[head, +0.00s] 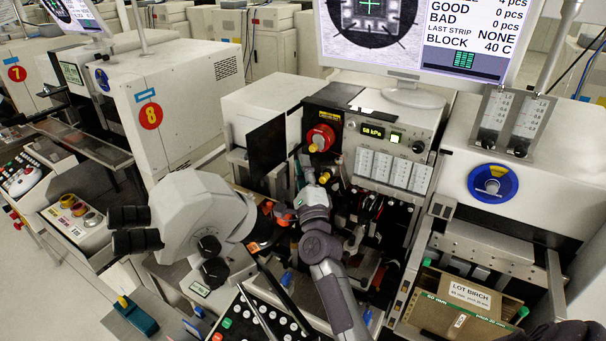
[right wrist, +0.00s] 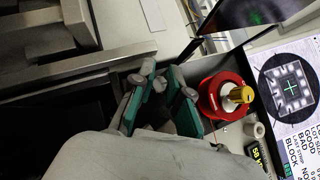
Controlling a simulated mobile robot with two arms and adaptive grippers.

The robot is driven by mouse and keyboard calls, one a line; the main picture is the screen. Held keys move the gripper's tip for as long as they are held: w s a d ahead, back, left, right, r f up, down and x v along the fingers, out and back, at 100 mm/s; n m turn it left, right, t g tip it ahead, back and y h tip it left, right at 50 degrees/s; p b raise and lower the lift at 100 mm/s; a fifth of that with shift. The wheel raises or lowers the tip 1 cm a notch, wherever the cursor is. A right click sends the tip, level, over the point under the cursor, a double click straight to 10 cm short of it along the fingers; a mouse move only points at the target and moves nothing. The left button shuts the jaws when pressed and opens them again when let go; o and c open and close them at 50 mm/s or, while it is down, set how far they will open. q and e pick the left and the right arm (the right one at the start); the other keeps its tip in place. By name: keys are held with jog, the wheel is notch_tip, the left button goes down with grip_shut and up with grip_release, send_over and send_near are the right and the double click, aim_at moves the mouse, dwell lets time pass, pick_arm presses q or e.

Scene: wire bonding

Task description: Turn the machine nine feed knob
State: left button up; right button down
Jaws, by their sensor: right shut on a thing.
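My right gripper (head: 318,178) reaches up the front of the near machine, below a red round part with a brass centre (head: 321,138). In the right wrist view, the gripper's green-padded fingers (right wrist: 166,84) stand close together, left of the same red part (right wrist: 228,96) and apart from it. They are shut on a small part, which I take to be the feed knob; the fingers and wrist hide most of it. The number nine does not show on this machine.
A microscope head (head: 200,215) with black eyepieces stands left of my right arm. A dark panel (head: 267,148) hangs beside the red part. A monitor (head: 420,35) stands above a pressure display panel. An open box labelled LOT BIRCH (head: 450,318) sits at lower right.

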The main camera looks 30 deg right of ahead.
jog(key=shift+m, duration=0.3)
jog(key=c, duration=1.1)
grip_release()
jog(key=shift+h, duration=0.3)
jog(key=shift+c, duration=0.2)
